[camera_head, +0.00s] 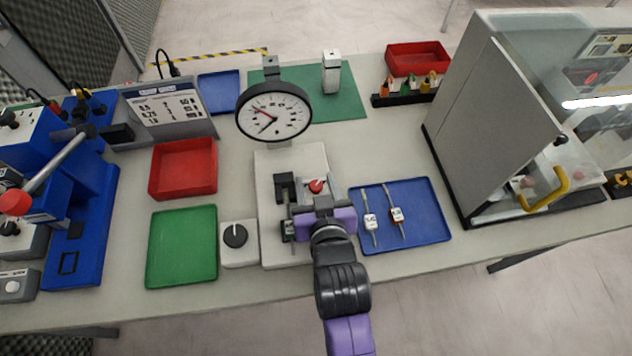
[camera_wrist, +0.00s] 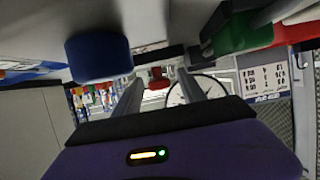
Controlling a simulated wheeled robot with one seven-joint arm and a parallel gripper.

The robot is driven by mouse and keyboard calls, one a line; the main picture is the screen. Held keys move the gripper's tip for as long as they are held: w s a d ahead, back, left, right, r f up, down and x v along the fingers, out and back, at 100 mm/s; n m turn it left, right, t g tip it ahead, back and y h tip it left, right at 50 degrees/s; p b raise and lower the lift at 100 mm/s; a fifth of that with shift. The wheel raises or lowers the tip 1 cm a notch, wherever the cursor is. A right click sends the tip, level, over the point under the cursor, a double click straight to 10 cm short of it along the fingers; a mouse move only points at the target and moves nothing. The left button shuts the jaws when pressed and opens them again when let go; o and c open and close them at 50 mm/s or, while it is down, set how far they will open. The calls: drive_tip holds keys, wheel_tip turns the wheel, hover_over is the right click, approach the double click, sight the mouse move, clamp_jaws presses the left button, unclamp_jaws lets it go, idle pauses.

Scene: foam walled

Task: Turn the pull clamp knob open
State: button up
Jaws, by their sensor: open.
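A red knob (camera_head: 317,186) sits on the light-coloured pull fixture base (camera_head: 290,161), beside a black block (camera_head: 285,187). I take it for the clamp knob. My gripper (camera_head: 309,202), with its purple body, is low over the front of the fixture, just on the near side of the red knob. In the wrist view, my gripper (camera_wrist: 161,76) has its two grey fingers apart. A red part (camera_wrist: 157,79), apparently the knob, shows between and beyond them; contact cannot be told. My gripper hides part of the clamp in the head view.
A dial gauge (camera_head: 273,111) stands behind the fixture. A white box with a black dial (camera_head: 235,236) is close on the left, near a green tray (camera_head: 182,246) and a red bin (camera_head: 183,168). A blue tray (camera_head: 428,228) with two small labelled parts lies right. A large cabinet (camera_head: 492,128) stands farther right.

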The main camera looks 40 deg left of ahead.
drive_tip(key=shift+c, duration=0.2)
clamp_jaws()
drive_tip(key=shift+n+g+b, duration=0.3)
drive_tip(key=n+g+y+b, duration=0.1)
drive_tip(key=n+g+b, duration=0.1)
drive_tip(key=b, duration=0.1)
drive_tip(key=n+g+y+b, duration=0.1)
drive_tip(key=g, duration=0.1)
drive_tip(key=shift+w+f+n+y, duration=0.2)
drive_tip(key=shift+f+n+y, duration=0.1)
drive_tip(key=shift+n, duration=0.1)
drive_tip(key=n+g+b, duration=0.4)
drive_tip(key=g+b, duration=0.1)
drive_tip(key=b, duration=0.1)
drive_tip(key=shift+n+y, duration=0.3)
drive_tip(key=n+g+h+b, duration=0.1)
drive_tip(key=n+g+b, duration=0.1)
drive_tip(key=g+b, duration=0.1)
drive_tip(key=n+g+h+b, duration=0.1)
drive_tip(key=n+g+b, duration=0.2)
drive_tip(key=shift+s, duration=0.1)
drive_tip(key=n+g+h+b, duration=0.2)
drive_tip(key=n+g+b, duration=0.1)
drive_tip(key=shift+s+r+n+h, duration=0.1)
drive_tip(key=shift+r+n+h, duration=0.1)
drive_tip(key=shift+n+h, duration=0.1)
drive_tip(key=shift+g+h, duration=0.3)
